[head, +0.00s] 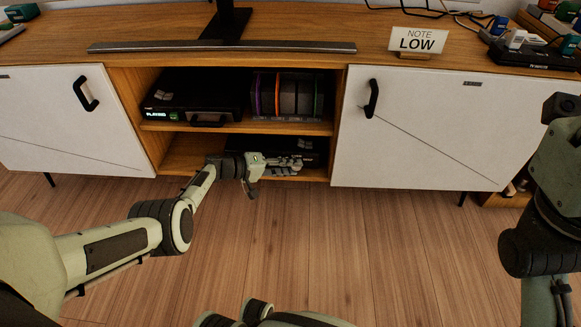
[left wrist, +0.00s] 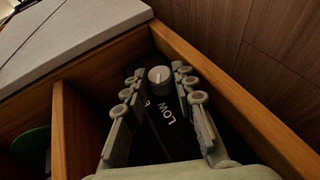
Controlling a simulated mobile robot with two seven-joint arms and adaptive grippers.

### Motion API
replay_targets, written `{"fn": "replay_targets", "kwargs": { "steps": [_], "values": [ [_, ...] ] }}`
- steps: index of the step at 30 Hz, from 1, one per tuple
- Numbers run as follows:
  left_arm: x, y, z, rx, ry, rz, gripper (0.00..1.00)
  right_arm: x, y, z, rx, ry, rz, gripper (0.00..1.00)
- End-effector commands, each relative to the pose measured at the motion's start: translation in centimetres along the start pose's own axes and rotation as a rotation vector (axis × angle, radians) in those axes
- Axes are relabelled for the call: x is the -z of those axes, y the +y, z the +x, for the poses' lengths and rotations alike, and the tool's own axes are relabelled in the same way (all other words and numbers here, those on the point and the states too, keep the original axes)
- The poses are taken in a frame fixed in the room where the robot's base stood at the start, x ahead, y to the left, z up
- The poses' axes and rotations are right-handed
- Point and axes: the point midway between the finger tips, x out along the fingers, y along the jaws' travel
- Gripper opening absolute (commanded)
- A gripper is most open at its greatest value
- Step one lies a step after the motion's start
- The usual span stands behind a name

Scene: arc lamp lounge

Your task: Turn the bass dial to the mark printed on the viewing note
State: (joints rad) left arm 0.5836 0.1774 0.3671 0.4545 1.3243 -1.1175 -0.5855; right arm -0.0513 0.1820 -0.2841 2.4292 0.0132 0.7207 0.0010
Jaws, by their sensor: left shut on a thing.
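The viewing note (head: 417,40) is a white card on a small wooden stand on top of the cabinet, and it reads "NOTE LOW". The bass dial (left wrist: 160,74) is a round grey knob on a black device (left wrist: 176,136) in the lower shelf bay. White lettering "LOW" is printed on the device near the dial. My left gripper (head: 292,163) reaches into the lower bay; in the left wrist view its fingers (left wrist: 160,84) are shut on the dial from both sides. The dial's pointer is too small to read. My right gripper is not in view.
The upper shelf (head: 290,127) holds a black player (head: 185,100) and several upright cases (head: 287,95). White cabinet doors flank the bay. A soundbar (head: 222,47) lies along the top. In the left wrist view, wooden walls stand close around the gripper. The floor in front is clear.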

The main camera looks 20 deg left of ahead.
Motion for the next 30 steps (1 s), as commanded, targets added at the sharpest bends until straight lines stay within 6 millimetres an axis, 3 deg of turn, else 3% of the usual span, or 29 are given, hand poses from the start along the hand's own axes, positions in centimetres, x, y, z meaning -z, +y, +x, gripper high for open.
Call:
{"fn": "replay_targets", "kwargs": {
  "steps": [24,25,30],
  "values": [
    [-0.11,0.02,0.11,-0.048,-0.002,-0.020,0.00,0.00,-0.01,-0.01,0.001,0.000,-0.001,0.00],
    [-0.11,0.02,0.11,-0.048,-0.002,-0.020,0.30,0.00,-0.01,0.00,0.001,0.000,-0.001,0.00],
    [-0.08,-0.02,0.08,-0.047,-0.001,-0.019,0.48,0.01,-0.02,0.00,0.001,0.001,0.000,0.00]
  ]
}}
